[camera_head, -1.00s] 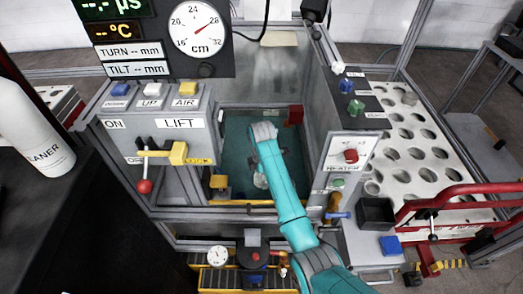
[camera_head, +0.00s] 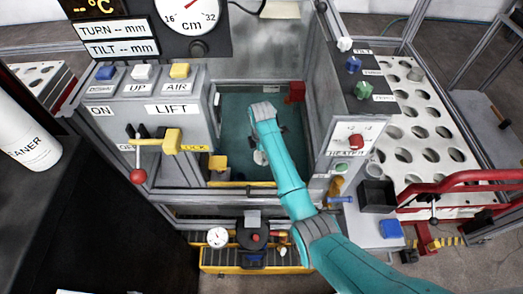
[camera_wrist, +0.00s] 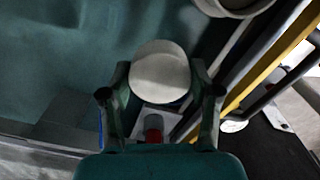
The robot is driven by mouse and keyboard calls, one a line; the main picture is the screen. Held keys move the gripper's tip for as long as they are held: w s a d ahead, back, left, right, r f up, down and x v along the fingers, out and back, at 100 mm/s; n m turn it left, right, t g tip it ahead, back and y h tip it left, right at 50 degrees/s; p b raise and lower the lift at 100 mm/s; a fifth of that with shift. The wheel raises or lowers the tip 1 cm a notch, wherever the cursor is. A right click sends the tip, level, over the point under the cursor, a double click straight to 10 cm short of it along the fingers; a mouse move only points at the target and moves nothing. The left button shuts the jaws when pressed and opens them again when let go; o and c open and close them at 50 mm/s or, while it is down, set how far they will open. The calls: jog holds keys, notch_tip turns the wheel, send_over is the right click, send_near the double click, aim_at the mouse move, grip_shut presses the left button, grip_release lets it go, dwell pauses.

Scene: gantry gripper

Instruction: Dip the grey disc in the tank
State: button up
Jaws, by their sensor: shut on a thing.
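The pale grey disc (camera_wrist: 160,72) is between the two fingers of my gripper (camera_wrist: 160,88) in the wrist view, and the gripper is shut on it. The tank (camera_head: 232,127) is the teal-lined basin in the middle of the head view. My arm reaches into the tank opening from the lower right. My gripper is mostly hidden behind my arm there. A small pale shape (camera_head: 260,158) shows beside the arm inside the tank; I cannot tell whether it is the disc. The liquid level and whether the disc touches it are unclear.
The lift panel (camera_head: 180,110) with a red-knobbed lever (camera_head: 138,176) stands left of the tank. The heater panel (camera_head: 346,145) stands at its right. A white rack with round holes (camera_head: 430,155) and a red rail (camera_head: 460,192) lie further right. A red block (camera_head: 295,92) sits at the tank's back.

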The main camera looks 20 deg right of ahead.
notch_tip(320, 180, down, 14)
jog(key=shift+r, duration=0.25)
dwell(1.0)
dwell(2.4)
jog(key=shift+r, duration=9.25)
